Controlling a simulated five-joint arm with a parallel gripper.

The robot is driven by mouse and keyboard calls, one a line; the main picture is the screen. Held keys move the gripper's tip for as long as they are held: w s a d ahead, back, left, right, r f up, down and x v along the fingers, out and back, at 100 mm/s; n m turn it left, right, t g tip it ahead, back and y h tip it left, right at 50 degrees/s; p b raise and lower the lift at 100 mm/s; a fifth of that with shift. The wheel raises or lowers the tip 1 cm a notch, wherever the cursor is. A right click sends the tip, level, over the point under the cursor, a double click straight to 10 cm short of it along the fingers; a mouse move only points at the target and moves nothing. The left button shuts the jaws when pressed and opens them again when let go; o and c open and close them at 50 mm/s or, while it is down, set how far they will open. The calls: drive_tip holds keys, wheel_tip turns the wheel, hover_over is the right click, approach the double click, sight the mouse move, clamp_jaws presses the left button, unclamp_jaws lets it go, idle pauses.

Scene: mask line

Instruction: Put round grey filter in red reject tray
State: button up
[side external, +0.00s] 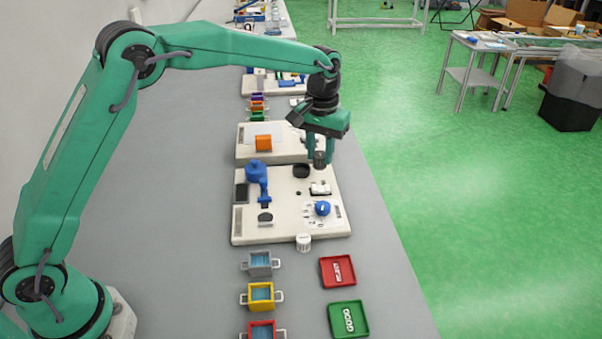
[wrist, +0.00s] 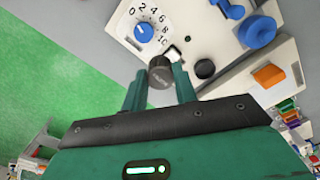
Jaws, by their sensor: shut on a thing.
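My gripper (side external: 319,157) is above the far right part of the white station board. It is shut on the round grey filter (side external: 319,159), a short dark cylinder. In the wrist view the filter (wrist: 161,82) sits between the two green fingers of my gripper (wrist: 160,88). I cannot tell for sure whether the filter is clear of the board. The red reject tray (side external: 338,271) lies on the grey bench in the near right area, and nothing shows in it but its white lettering. The tray is not in the wrist view.
The white board (side external: 240,222) carries a blue dial (side external: 322,208), a blue lever part (side external: 257,173) and a black round cup (side external: 302,171). A white round part (side external: 303,242) stands at its near edge. A green tray (side external: 348,319) and small handled bins (side external: 260,264) lie near the red tray.

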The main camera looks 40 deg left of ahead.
drive_tip(key=s+d+f, duration=0.2)
drive_tip(key=s+d, duration=1.8)
drive_tip(key=s, duration=0.4)
hover_over(337, 272)
wheel_tip(337, 272, down, 7)
drive_tip(key=shift+r, duration=0.1)
drive_tip(key=shift+f, duration=2)
drive_tip(key=shift+f, duration=0.1)
drive_tip(key=o, duration=0.9)
drive_tip(key=shift+o, duration=0.2)
